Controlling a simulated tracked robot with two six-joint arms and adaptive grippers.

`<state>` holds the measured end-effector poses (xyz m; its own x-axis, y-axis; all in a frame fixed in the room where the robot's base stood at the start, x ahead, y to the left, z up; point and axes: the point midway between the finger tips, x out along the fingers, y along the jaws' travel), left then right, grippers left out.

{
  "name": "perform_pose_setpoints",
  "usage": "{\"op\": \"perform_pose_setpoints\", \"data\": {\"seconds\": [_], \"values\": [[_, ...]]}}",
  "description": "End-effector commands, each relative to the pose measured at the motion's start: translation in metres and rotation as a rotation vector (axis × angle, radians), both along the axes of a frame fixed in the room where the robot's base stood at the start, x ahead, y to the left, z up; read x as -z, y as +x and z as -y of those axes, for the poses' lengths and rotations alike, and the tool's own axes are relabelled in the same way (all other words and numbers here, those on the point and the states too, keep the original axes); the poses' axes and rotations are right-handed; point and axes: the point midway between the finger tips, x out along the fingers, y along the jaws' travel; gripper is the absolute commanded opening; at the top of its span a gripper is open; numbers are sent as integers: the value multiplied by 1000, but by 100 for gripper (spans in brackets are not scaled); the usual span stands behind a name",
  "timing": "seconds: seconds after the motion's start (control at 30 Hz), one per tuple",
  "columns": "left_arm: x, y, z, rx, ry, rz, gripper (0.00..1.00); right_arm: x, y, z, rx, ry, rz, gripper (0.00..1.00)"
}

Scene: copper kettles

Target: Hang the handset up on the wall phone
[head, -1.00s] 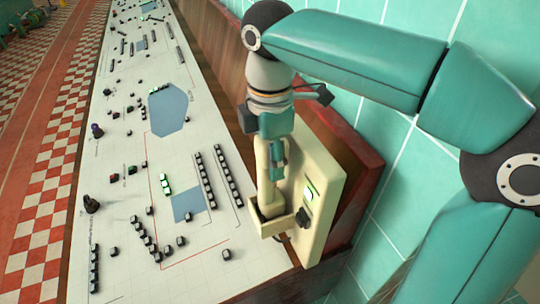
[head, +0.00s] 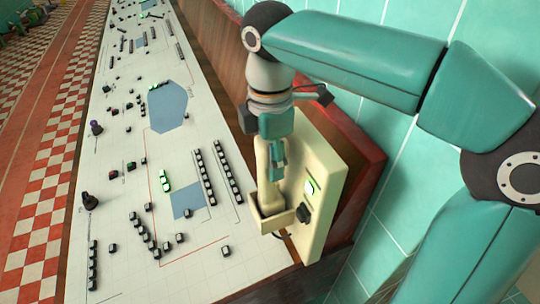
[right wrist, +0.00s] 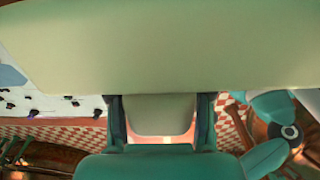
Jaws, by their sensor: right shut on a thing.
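The cream wall phone (head: 325,172) is a flat box with a lit green window, a black knob and a box-shaped cradle (head: 272,224) at its lower front. My right gripper (head: 277,158) is shut on the cream handset (head: 265,185), which stands roughly upright in front of the phone. The handset's lower end appears to be inside the cradle's opening; its seating there is hidden. In the right wrist view, the handset (right wrist: 160,112) shows between the fingers, with a broad cream surface across the top. My left gripper is out of view.
A long white control desk (head: 120,235) with several small buttons and blue panels runs along the left. A dark red wooden ledge (head: 350,215) and teal tiled wall (head: 400,190) lie behind the phone. A checkered floor (head: 45,215) is at far left.

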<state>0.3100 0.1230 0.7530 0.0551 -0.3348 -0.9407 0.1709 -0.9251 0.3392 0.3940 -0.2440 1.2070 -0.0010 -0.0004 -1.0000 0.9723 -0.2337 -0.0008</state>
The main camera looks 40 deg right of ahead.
Motion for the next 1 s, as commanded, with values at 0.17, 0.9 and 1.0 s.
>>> {"op": "perform_pose_setpoints", "data": {"seconds": [0.17, 0.9, 1.0], "values": [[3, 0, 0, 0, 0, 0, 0, 3, 0, 0, 0, 0, 1, 0], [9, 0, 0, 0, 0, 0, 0, 12, 0, 0, 0, 1, 1, 67], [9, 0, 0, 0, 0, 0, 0, 12, 0, 0, 0, 1, 1, 79]]}}
